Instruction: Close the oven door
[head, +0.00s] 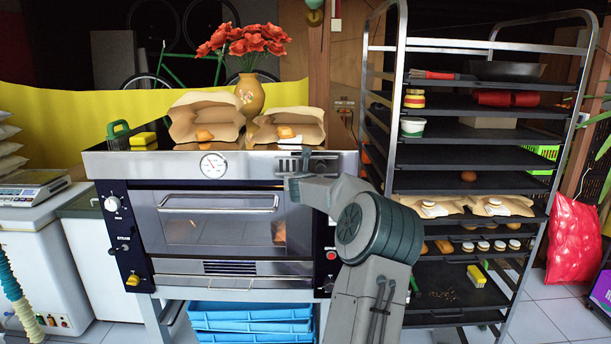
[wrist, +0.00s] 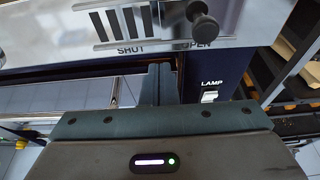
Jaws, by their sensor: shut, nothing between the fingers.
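The oven (head: 120,215) is a steel deck oven with dark blue side panels. Its glass door (head: 190,235) has a horizontal bar handle (head: 220,209) along the top. The door looks upright in the oven front; I cannot tell whether it is fully flush. My gripper (head: 289,183) is at the upper right of the oven front, right of the handle and just below the vent slots. In the wrist view my gripper's fingers (wrist: 158,75) are together and empty, pointing at the front below the vent panel marked SHUT and OPEN. Contact is unclear.
A black vent knob (wrist: 204,27) and a white lamp switch (wrist: 210,95) are close to the fingers. A tall tray rack (head: 397,150) stands at right. Blue crates (head: 250,312) are below.

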